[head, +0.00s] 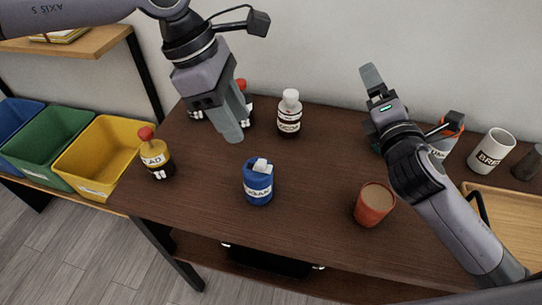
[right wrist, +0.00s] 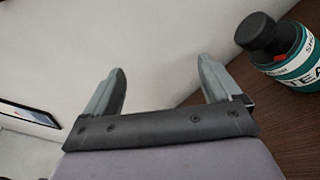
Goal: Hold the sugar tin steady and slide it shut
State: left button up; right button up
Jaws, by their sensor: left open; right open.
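The sugar tin (head: 257,187) is a blue canister with a pale label, upright near the front middle of the dark table. A white piece (head: 261,166) sits on its top; I cannot tell how far the lid is open. My left gripper (head: 238,118) points down above and behind the tin, apart from it, with nothing between its fingers. My right gripper (head: 373,90) is at the back right of the table, well away from the tin. In the right wrist view its two fingers (right wrist: 162,88) stand wide apart and empty.
A yellow-labelled bottle (head: 156,155) stands left of the tin, and a white-capped bottle (head: 290,112) behind it. An orange-brown cup (head: 374,204) stands to the right. A teal jar (right wrist: 292,55) is beside my right gripper. Bins (head: 98,158) stand at the left.

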aim_at(258, 179)
jog(key=s+a+f+n+g+y, duration=0.1)
jog(key=s+a+f+n, duration=0.1)
jog(key=a, duration=0.5)
jog(key=s+a+f+n+g+y, duration=0.2)
jog(key=s+a+f+n, duration=0.1)
jog(key=s+a, duration=0.4)
jog(key=s+a+f+n+g+y, duration=0.2)
jog(key=s+a+f+n, duration=0.1)
jog(key=a, duration=0.6)
jog(key=shift+s+f+n, duration=0.1)
jog(key=shift+s+n, duration=0.6)
jog(key=shift+s, duration=0.35)
jog(key=f+n, duration=0.1)
jog(key=f+n+h, duration=0.1)
jog(key=shift+s+d+n, duration=0.15)
jog(key=shift+s+n, duration=0.05)
jog(key=shift+n, duration=0.1)
jog(key=shift+d+f+n+h, duration=0.25)
jog(key=shift+n+h, duration=0.35)
jog(key=shift+h, duration=0.1)
jog(key=shift+w+f, duration=0.15)
jog(key=shift+x, duration=3.4)
jog(key=c, duration=1.1)
